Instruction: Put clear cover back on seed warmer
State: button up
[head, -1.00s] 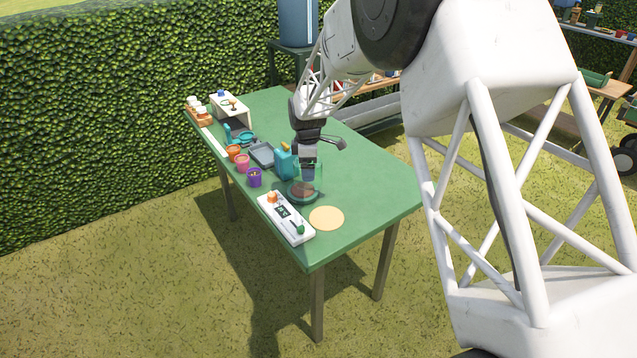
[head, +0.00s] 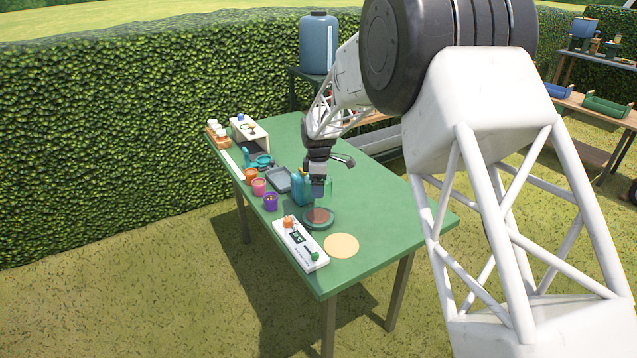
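The seed warmer seems to be the round dark green dish (head: 319,217) with a brown middle, near the front of the green table. My gripper (head: 318,191) points down just above and behind this dish. A faint clear greenish shape, likely the clear cover (head: 329,184), shows at the right side of my gripper's fingers. Most of it is hidden or too faint to see. I cannot tell whether the fingers hold it or whether it stands behind them. The finger gap is too small to make out.
A blue jug (head: 302,187) stands close left of my gripper. A white control panel (head: 301,243) and a flat peach disc (head: 341,245) lie in front of the dish. Several small pots, a grey tray (head: 278,179) and a white box (head: 249,133) line the left side. The table's right side is clear.

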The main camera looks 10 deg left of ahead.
jog(key=shift+f, duration=3.05)
jog(key=shift+f, duration=0.15)
dwell(0.5)
jog(key=o, duration=0.5)
jog(key=shift+r, duration=3.5)
grip_shut()
